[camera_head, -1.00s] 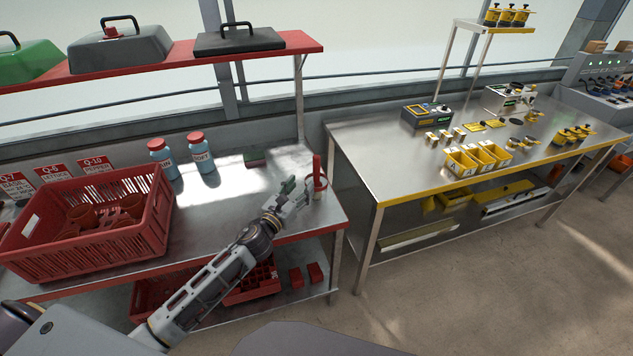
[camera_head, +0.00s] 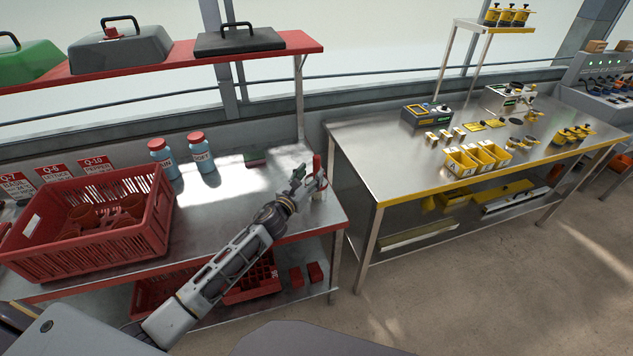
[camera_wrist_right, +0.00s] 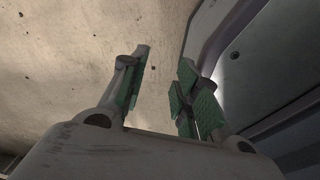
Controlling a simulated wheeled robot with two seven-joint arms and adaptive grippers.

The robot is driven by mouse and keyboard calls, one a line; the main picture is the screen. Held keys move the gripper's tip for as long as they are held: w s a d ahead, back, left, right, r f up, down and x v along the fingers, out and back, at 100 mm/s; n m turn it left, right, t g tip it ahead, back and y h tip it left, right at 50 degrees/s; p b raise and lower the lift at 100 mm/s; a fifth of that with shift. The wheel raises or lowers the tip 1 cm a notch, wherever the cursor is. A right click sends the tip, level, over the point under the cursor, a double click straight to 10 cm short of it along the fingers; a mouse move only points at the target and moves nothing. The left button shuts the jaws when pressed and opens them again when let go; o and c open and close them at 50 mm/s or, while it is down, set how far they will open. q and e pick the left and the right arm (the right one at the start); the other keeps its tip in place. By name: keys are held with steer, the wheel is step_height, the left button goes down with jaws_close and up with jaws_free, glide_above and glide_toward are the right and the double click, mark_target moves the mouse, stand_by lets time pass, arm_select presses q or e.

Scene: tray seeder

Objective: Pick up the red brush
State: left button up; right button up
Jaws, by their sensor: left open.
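The red brush (camera_head: 317,167) stands upright near the right end of the left metal bench; its red handle top shows, and the gripper covers much of its middle. My left gripper (camera_head: 308,178) is open at the brush, with its green-padded fingers beside the handle. I cannot tell whether the handle is between the fingers or touching them. My right gripper (camera_wrist_right: 165,72) shows in the right wrist view, open and empty, with green pads, above the concrete floor.
A red crate (camera_head: 112,247) with pots fills the bench's left side. Two blue bottles (camera_head: 203,155) with red caps stand behind. A red shelf (camera_head: 190,52) with lidded trays hangs above. A steel table (camera_head: 375,160) with yellow edging stands to the right, across a gap.

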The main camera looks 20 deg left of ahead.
mark_target(315, 169)
arm_select(q)
steer(key=shift+w+d+f, duration=0.1)
steer(key=shift+w+d, duration=0.1)
steer(key=shift+w, duration=1.1)
steer(key=shift+w+d+f, duration=0.1)
steer(key=shift+w+d, duration=0.1)
steer(key=shift+w, duration=1.1)
jaws_close()
